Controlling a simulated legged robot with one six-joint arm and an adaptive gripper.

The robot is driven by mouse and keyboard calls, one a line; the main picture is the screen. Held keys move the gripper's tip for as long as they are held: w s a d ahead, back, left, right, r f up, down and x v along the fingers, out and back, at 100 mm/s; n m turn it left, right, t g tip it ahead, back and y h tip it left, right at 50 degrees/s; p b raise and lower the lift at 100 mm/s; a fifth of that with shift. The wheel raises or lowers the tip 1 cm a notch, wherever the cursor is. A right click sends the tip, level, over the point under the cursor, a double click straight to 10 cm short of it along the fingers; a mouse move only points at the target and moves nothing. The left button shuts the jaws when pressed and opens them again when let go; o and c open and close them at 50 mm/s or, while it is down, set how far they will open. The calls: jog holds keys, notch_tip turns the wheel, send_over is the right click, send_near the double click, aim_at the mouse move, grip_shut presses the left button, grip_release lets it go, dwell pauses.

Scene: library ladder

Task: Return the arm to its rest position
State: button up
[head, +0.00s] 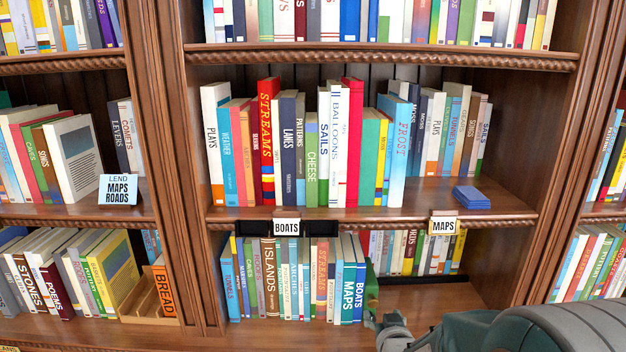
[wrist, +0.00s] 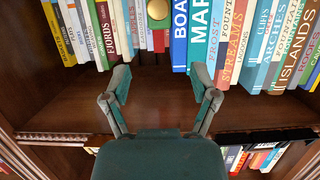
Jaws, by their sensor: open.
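My gripper (head: 374,318) is at the lower right in the head view, low in front of the bottom shelf. Its tips are near a green block (head: 371,288) at the right end of the book row. In the wrist view my gripper (wrist: 162,88) has its two fingers spread wide, with nothing between them. There the green block (wrist: 157,22), with a round brass knob, is ahead of the fingers, apart from them, beside the blue BOATS book (wrist: 179,40). The rest of my arm is at the lower right in the head view.
BOATS (head: 286,227) and MAPS (head: 443,226) labels hang on the shelf edge above. Blue cards (head: 471,197) lie on the middle shelf. A wooden upright (head: 569,170) stands right.

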jog(key=s+r+g, duration=0.4)
jog(key=s, duration=0.9)
jog(key=s+r+g, duration=0.5)
jog(key=s, duration=0.9)
jog(key=shift+r, duration=0.15)
jog(key=shift+s, duration=0.1)
